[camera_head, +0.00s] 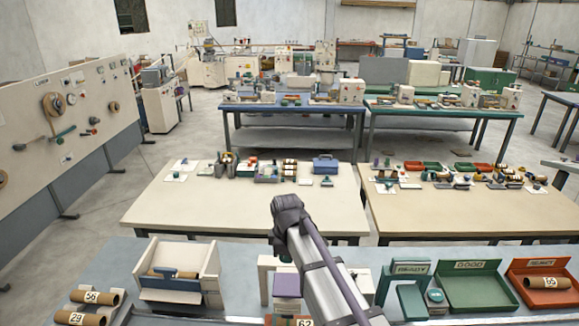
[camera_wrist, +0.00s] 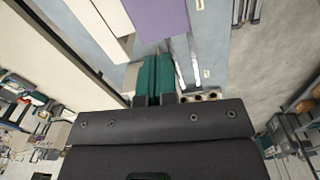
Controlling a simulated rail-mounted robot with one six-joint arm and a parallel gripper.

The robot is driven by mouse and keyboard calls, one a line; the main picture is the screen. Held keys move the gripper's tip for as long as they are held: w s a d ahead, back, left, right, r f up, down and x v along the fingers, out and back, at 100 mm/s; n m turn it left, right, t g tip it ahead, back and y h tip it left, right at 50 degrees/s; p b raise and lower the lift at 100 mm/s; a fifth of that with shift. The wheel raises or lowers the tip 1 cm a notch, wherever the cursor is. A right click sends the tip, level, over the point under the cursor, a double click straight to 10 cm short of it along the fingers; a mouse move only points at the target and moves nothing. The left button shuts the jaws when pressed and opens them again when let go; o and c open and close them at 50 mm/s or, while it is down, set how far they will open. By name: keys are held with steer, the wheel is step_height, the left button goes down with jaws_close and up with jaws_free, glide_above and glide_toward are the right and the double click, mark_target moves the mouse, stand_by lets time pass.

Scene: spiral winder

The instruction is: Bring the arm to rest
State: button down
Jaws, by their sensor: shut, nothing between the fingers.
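My gripper (camera_wrist: 155,78) shows in the wrist view as two teal fingers side by side, shut with nothing between them. In the head view my arm rises from the bottom right, and its dark wrist is above the front bench (camera_head: 235,262). My fingers are mostly hidden behind the arm there. A purple block (camera_head: 287,286) in a white stand (camera_head: 264,280) is below the wrist. A purple surface (camera_wrist: 160,18) also shows beyond my fingertips in the wrist view. I cannot tell the exact gap, but no contact is visible.
On the front bench, a white cradle (camera_head: 205,262) and numbered brown tubes (camera_head: 82,318) are at left. A green GOOD tray (camera_head: 478,266) and a red tray (camera_head: 540,267) with a tube are at right. Two beige tables (camera_head: 240,214) stand behind.

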steer(key=s+d+f+m+b, duration=1.6)
steer(key=d+f+b, duration=0.2)
steer(key=f+b, duration=0.1)
steer(key=shift+s+d, duration=0.15)
steer(key=shift+d, duration=0.05)
steer(key=c, duration=1.8)
jaws_free()
